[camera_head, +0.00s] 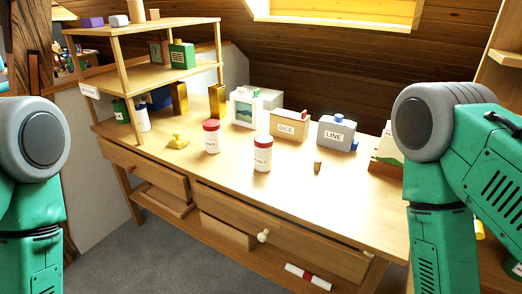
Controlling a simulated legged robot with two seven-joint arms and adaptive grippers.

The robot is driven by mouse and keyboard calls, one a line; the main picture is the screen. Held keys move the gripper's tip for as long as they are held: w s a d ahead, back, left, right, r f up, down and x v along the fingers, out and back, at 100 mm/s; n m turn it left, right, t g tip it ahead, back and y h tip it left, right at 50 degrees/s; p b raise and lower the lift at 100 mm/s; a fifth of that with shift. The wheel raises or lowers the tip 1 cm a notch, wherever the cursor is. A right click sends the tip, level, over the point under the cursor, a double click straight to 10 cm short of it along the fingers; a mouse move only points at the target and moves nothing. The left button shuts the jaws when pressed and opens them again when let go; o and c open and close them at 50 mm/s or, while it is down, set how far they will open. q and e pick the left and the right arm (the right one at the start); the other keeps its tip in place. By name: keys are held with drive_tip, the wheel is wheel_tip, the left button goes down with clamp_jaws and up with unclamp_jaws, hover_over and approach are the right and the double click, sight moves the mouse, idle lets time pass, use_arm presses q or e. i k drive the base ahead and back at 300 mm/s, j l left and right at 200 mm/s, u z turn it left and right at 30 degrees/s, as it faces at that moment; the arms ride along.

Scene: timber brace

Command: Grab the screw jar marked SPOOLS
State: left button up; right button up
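Two white jars with red lids stand upright on the wooden desk (350,195). One jar (212,140) is further left and back. The other jar (262,158) is nearer the middle front. Both have small dark lettering on the front, too small for me to read with certainty, so I cannot tell which is marked SPOOLS. My green arms show at the left and right edges of the picture, both apart from the jars. Neither gripper shows in the frame.
A box marked DICE (290,127) and a grey container marked LINE (336,133) stand behind the jars. A yellow object (178,141) and a small brown piece (318,166) lie nearby. A shelf unit (150,76) stands left. The desk's front right is clear.

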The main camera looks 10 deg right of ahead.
sight(263, 157)
drive_tip(key=i+j+z, duration=0.1)
drive_tip(key=i+j, duration=0.8)
